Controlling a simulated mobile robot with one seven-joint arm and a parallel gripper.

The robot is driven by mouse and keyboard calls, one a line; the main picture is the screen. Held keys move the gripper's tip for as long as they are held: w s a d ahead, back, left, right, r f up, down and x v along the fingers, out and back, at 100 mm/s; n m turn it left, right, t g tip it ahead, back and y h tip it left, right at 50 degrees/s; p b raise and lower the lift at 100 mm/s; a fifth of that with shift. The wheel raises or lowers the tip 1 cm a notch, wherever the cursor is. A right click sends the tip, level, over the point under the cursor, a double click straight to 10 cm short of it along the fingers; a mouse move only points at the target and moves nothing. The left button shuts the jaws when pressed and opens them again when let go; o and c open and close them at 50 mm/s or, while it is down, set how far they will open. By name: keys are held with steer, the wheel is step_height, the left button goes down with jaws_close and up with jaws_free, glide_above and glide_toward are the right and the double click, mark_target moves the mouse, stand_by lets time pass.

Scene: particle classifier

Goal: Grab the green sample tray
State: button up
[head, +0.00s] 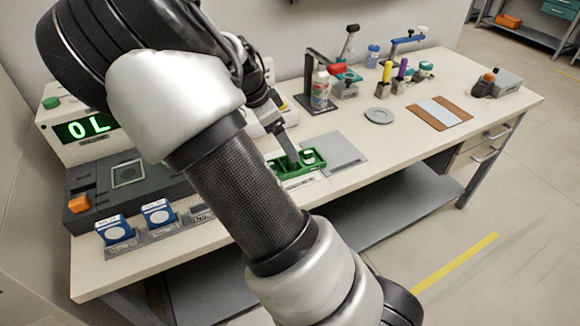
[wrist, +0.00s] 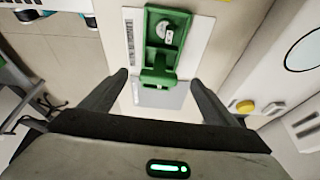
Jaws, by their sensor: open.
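The green sample tray (head: 314,164) lies on the workbench in the head view, partly hidden behind my arm. It has compartments and holds a small whitish item. In the wrist view the green tray (wrist: 146,50) shows at the top centre, beyond my fingertips, with a round whitish piece inside and a green tab at its near end. My gripper (wrist: 157,82) is open, its two dark fingers spread to either side of the tray's near end. In the head view my gripper (head: 292,155) is over the tray. Whether the fingers touch it I cannot tell.
A grey flat plate (head: 334,150) lies beside the tray. A machine with a green display (head: 88,127) stands at the left, with blue-and-white boxes (head: 159,214) before it. A bottle (head: 320,88) and stand are behind. The right of the bench holds a brown board (head: 440,112).

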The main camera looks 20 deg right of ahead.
mark_target(295, 166)
steer(key=x, duration=0.3)
steer(key=shift+d+f+b, duration=0.15)
steer(key=shift+f+b, duration=0.15)
steer(key=b+x, duration=0.1)
steer(key=x, duration=0.4)
steer(key=shift+s+d+r+b, duration=0.1)
steer(key=shift+s+d+b, duration=0.05)
steer(key=shift+d+b, duration=0.2)
steer(key=c, duration=1.3)
steer(key=shift+a+r, duration=0.1)
